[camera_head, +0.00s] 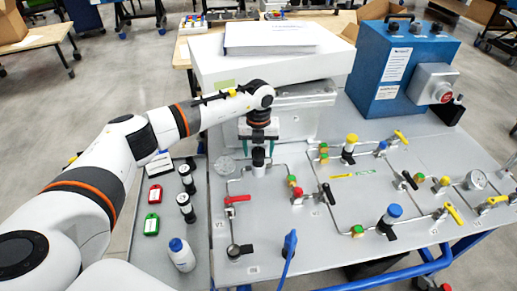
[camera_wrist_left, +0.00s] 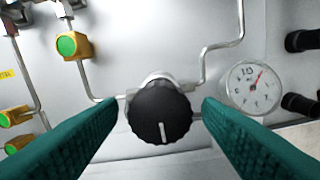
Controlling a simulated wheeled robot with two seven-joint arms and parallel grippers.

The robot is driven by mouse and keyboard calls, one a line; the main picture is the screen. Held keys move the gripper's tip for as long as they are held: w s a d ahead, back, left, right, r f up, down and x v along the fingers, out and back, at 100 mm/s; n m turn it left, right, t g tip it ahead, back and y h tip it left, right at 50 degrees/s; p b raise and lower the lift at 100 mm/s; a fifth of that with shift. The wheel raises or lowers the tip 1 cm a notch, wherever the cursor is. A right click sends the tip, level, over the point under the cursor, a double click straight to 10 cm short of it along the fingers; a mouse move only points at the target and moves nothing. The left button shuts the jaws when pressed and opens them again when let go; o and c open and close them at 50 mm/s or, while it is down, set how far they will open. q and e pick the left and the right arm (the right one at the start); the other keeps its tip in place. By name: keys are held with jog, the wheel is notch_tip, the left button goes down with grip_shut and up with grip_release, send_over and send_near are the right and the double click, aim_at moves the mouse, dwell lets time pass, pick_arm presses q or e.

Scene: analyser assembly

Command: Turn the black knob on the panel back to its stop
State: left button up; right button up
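The black knob (camera_head: 258,157) stands up from the grey panel (camera_head: 270,215) near its back left corner. In the left wrist view the knob (camera_wrist_left: 160,112) is seen from above, with a white line pointing to the picture's bottom. My left gripper (camera_head: 259,143) is right above the knob, pointing down. Its teal fingers are open in the wrist view (camera_wrist_left: 160,106), one on each side of the knob, with a visible gap on both sides. I cannot tell how far down the fingers reach. My right gripper does not show.
A round gauge (camera_wrist_left: 253,87) sits close beside the knob. Pipes, a red-handled valve (camera_head: 238,199) and several other valves cover the panel. A white box (camera_head: 290,110) stands behind the gripper, and a blue box (camera_head: 385,70) at the back right. A grey side tray holds bottles and tags.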

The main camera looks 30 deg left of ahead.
aim_at(258, 151)
pick_arm(q)
notch_tip(258, 151, up, 12)
jog(key=b, duration=0.2)
dwell(0.5)
jog(key=shift+f, duration=0.1)
dwell(0.3)
